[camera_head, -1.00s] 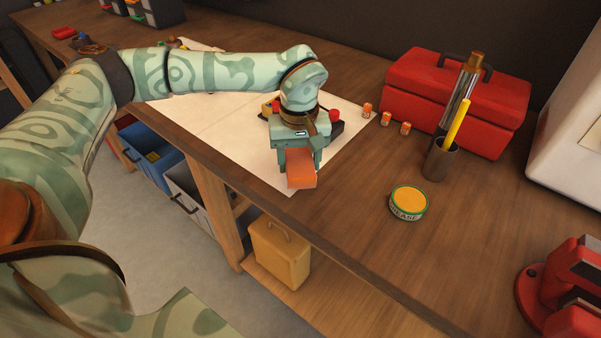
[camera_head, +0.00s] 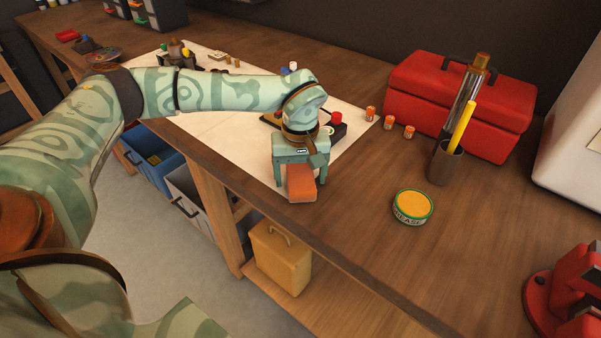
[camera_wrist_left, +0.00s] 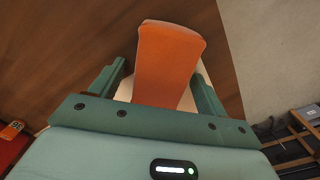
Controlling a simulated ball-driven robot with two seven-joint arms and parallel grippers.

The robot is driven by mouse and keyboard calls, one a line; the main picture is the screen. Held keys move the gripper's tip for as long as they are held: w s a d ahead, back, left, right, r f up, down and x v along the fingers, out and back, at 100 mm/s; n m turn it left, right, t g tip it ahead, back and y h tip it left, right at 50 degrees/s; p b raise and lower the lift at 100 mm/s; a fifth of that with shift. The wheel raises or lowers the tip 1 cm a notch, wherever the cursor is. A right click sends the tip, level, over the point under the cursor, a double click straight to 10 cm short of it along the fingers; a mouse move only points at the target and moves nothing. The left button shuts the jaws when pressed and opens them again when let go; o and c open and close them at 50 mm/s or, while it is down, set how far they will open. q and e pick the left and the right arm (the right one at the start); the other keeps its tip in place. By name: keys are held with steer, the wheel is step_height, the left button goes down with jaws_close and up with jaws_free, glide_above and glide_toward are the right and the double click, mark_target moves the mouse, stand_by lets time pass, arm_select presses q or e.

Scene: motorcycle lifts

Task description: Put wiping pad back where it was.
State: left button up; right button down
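The wiping pad is an orange block (camera_head: 301,190) at the near corner of the white sheet (camera_head: 215,128), close to the bench's front edge. It also shows in the left wrist view (camera_wrist_left: 166,60), with pale sheet beside its near end and wood beyond. My left gripper (camera_head: 300,181) is over the pad with one finger on each side. In the wrist view (camera_wrist_left: 159,72) narrow gaps show between the fingers and the pad, so the gripper is open around it. The pad's near end is hidden by the gripper body. My right gripper is not in view.
A black tray with a red cap (camera_head: 336,118) is just behind the gripper. Small orange cans (camera_head: 389,122), a red toolbox (camera_head: 455,100), a dark cup (camera_head: 444,163) and a grease tin (camera_head: 413,206) stand to the right. Bare wood lies between pad and tin.

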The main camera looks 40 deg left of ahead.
mark_target(300, 173)
arm_select(q)
step_height(300, 173, up, 12)
steer(key=p, duration=0.3)
steer(key=shift+r, duration=0.2)
